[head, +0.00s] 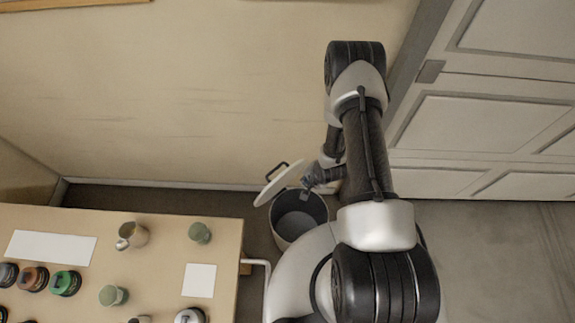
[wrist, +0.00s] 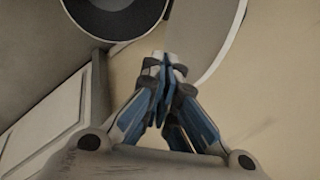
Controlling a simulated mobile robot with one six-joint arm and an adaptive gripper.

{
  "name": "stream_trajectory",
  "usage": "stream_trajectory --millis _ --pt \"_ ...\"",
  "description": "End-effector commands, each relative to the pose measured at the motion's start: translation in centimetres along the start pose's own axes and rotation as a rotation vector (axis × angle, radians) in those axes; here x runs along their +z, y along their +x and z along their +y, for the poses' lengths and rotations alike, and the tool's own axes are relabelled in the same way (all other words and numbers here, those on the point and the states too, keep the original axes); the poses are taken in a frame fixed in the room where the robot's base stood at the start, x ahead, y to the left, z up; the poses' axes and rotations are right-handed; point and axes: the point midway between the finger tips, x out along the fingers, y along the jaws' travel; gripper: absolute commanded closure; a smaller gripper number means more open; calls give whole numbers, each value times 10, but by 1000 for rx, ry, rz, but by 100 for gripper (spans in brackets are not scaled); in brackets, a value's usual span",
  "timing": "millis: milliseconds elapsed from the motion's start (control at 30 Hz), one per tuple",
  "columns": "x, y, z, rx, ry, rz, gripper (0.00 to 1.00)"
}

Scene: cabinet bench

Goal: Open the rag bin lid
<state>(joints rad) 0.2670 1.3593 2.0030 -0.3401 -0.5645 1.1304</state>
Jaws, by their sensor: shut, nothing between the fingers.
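The rag bin (head: 321,231) stands on the floor beside the bench, with its grey inside showing. Its pale round lid (head: 278,184) is raised and steeply tilted at the back left of the rim, with a dark handle (head: 277,170) on its outer face. My gripper (head: 305,193) is over the right back part of the opening, right of the lid. In the wrist view my gripper (wrist: 165,66) is shut and empty. There its tips overlap the edge of the lid (wrist: 205,30); I cannot tell whether they touch. The dark bin rim (wrist: 147,22) shows at upper left.
The bench (head: 160,280) at left holds a metal mug (head: 133,236), green containers (head: 200,233) and several jars. A wall is behind the bin, white cabinets (head: 480,125) at right. Floor at lower right is clear.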

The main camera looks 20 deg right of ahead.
Motion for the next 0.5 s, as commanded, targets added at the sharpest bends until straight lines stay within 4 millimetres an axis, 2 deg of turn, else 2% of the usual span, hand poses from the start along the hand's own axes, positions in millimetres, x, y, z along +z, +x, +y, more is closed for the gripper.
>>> stream_trajectory --millis 33,100,233,367,500 --pt "12 -13 6 -27 15 -27 100" --pt "25 -18 10 -64 29 -54 100" --pt "35 -16 11 -97 41 -75 100" --pt "37 0 10 -100 38 -76 100" --pt "39 29 8 -98 36 -76 100"
